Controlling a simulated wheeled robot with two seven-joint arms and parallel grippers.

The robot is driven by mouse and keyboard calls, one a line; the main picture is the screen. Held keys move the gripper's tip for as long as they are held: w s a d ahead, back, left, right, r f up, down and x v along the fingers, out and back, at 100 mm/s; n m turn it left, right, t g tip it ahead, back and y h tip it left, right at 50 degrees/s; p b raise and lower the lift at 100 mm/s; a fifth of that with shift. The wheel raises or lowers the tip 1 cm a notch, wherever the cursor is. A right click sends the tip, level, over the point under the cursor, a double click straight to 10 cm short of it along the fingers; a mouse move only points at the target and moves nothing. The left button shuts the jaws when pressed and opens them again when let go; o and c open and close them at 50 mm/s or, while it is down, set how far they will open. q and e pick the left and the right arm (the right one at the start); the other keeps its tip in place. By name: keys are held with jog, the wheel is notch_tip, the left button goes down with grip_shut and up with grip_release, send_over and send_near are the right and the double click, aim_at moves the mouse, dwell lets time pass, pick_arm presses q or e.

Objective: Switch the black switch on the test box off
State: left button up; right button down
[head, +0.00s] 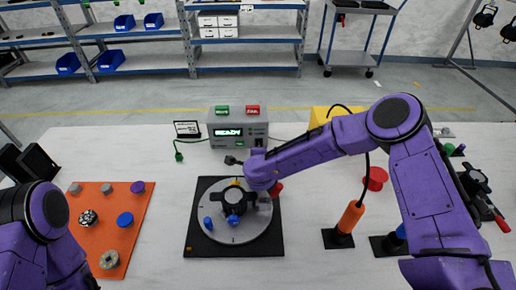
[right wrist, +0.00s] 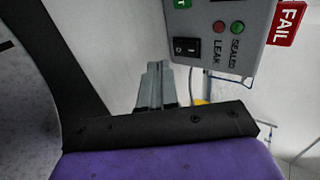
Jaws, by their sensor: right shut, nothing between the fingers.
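The test box (head: 238,131) is a grey box at the back of the table, its display reading READY. In the right wrist view its front (right wrist: 228,25) carries a black rocker switch (right wrist: 187,48) marked O and I, beside red and green lamps labelled LEAK and SEALED. Which side of the switch is pressed is unclear. My right gripper (head: 230,160) is shut and empty, just in front of the box. In the right wrist view its fingers (right wrist: 155,70) are left of the switch, seemingly apart from it. My left arm is at the lower left; its gripper is out of view.
A round fixture (head: 238,226) on a black mat (head: 205,246) stands below my right forearm. An orange mat (head: 110,222) with several small parts lies left. An orange-handled tool (head: 349,218) and a red dish (head: 376,177) are to the right. Bare table lies between the mats.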

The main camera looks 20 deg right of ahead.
aim_at(258, 143)
jog(key=w, duration=0.1)
jog(key=w+d, duration=0.1)
jog(key=w, duration=0.1)
jog(key=w+f+p, duration=0.1)
jog(key=shift+w+d+f, duration=0.1)
jog(key=shift+w+d, duration=0.1)
jog(key=shift+w, duration=0.15)
jog(key=shift+w+f+b, duration=0.15)
jog(key=shift+f+b, duration=0.35)
jog(key=shift+b, duration=0.45)
jog(key=shift+r+t, duration=0.35)
jog(key=shift+t, duration=0.05)
jog(key=shift+w+r+p, duration=0.2)
jog(key=shift+r+p, duration=0.25)
jog(key=shift+r, duration=0.1)
jog(key=shift+w+d+r, duration=0.1)
jog(key=shift+r, duration=0.5)
jog(key=shift+s, duration=0.2)
